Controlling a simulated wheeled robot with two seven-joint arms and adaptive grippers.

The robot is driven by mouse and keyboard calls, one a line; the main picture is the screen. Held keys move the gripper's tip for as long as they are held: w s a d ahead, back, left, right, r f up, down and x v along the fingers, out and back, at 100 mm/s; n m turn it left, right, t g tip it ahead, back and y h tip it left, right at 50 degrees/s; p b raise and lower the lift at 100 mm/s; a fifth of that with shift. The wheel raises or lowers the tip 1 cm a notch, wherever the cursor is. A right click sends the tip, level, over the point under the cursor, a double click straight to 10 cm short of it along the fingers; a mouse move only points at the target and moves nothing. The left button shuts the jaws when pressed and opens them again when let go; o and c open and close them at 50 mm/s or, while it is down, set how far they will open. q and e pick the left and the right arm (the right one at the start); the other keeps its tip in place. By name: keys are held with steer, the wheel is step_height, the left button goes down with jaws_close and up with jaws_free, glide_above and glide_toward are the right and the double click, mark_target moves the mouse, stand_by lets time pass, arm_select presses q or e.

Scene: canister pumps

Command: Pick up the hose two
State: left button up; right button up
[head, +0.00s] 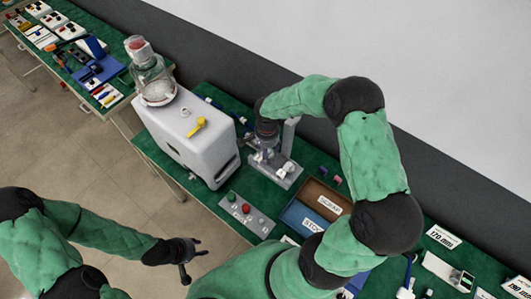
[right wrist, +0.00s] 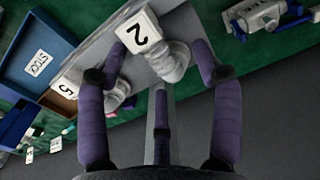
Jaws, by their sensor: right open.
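My left gripper (head: 195,258) is open and empty at the lower left, away from the table.
A second hose with a tag marked 5 (right wrist: 67,87) lies close to my left-hand finger in the wrist view. A blue and brown divided tray (head: 297,214) stands beside the plate. A large white canister (head: 178,140) and a button box (head: 246,213) stand to the left.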

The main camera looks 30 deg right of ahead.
jaws_close()
